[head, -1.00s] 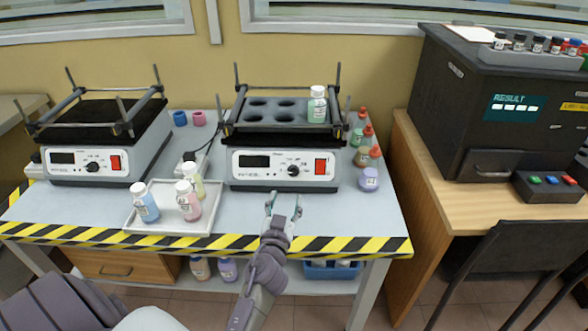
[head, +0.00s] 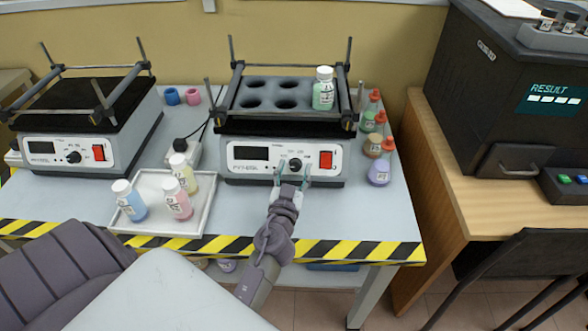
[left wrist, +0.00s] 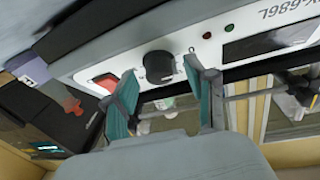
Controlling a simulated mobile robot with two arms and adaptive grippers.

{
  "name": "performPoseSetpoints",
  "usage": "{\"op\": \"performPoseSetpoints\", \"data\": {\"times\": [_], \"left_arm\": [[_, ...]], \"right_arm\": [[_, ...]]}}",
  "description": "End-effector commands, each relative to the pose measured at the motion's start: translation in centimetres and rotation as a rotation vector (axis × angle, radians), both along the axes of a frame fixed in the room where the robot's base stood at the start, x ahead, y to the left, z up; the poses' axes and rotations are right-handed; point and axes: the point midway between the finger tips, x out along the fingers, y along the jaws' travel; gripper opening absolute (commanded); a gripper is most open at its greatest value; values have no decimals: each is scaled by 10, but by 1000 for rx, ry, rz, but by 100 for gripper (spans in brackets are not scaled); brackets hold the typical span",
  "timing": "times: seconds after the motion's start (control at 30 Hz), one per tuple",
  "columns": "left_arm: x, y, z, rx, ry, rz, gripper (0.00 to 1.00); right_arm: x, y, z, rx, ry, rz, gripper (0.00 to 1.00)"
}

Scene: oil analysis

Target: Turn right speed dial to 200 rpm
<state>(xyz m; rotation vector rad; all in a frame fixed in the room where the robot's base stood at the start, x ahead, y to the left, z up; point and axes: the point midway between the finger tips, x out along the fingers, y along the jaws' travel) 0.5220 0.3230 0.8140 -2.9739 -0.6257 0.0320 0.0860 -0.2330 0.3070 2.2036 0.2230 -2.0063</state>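The right shaker (head: 235,172) has a white front panel with a dark display (head: 250,153), a black speed dial (head: 296,164) and a red switch (head: 326,160). My left gripper (head: 292,174) is in front of this panel, with its two teal-padded fingers apart at the sides of the dial. In the left wrist view the dial (left wrist: 158,66) shows upside down between and just beyond the open fingers (left wrist: 165,95). I cannot tell whether either finger touches it. The display shows no readable number. A green-filled bottle (head: 323,92) stands in the rack on top. My right gripper is not in view.
A left shaker (head: 55,152) stands beside it. A white tray (head: 150,222) with several bottles lies left of my arm. Several small bottles (head: 378,172) stand to the right. A striped edge (head: 330,250) borders the table front.

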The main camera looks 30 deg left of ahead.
Motion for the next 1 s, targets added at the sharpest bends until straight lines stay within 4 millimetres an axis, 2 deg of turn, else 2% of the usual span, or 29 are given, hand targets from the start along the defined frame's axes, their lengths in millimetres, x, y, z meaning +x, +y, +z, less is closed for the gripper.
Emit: {"op": "performPoseSetpoints", "data": {"times": [0.03, 0.33, 0.67, 0.87, 1.0], "left_arm": [[0, 0, 0, 0, 0, 0, 49], [0, 0, 0, 0, 0, 0, 0], [0, 1, 3, 32, 20, -21, 0], [-1, 2, 6, 117, 72, -74, 0], [-1, 3, 8, 207, 127, -129, 0]], "right_arm": [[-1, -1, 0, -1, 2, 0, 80], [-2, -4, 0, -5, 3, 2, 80], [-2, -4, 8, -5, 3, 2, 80], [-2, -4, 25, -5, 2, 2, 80], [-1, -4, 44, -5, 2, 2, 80]]}}
